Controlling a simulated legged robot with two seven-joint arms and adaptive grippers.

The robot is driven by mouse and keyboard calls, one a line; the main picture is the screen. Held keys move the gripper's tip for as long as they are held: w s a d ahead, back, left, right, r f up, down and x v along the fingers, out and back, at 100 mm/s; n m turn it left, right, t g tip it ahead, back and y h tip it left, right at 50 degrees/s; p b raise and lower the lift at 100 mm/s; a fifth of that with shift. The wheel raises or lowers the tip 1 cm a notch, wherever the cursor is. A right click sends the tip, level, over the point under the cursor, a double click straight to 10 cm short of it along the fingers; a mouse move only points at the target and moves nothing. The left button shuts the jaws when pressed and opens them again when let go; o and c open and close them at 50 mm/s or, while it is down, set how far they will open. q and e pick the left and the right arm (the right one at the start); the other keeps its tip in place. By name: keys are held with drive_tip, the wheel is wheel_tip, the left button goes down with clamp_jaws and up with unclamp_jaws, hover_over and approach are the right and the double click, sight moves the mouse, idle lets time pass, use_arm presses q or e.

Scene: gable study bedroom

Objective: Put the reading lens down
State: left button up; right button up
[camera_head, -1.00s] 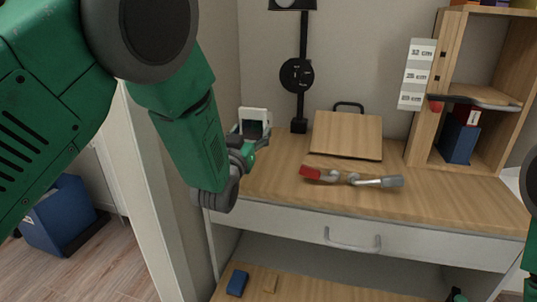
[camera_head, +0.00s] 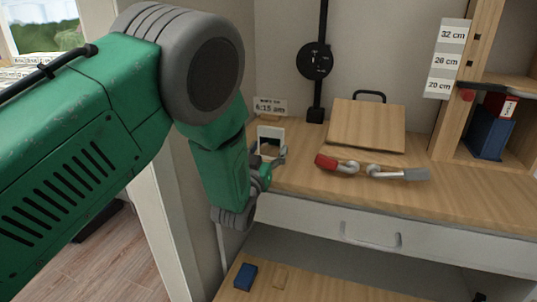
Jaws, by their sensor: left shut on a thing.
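My left gripper (camera_head: 269,164) is shut on a small white square frame with a dark middle, which I take to be the reading lens (camera_head: 270,133). It is held upright over the left end of the wooden desk top (camera_head: 460,196). The fingers and wrist hide its lower part, so I cannot tell whether it touches the desk. My right gripper is not in view.
A tilted wooden board (camera_head: 366,126) and a red-and-grey tool (camera_head: 372,170) lie to the right. A shelf unit (camera_head: 452,120) stands at right. The front right desk top is clear.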

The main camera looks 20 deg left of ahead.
use_arm(q)
drive_tip(key=shift+r, duration=0.1)
drive_tip(key=o, duration=1.3)
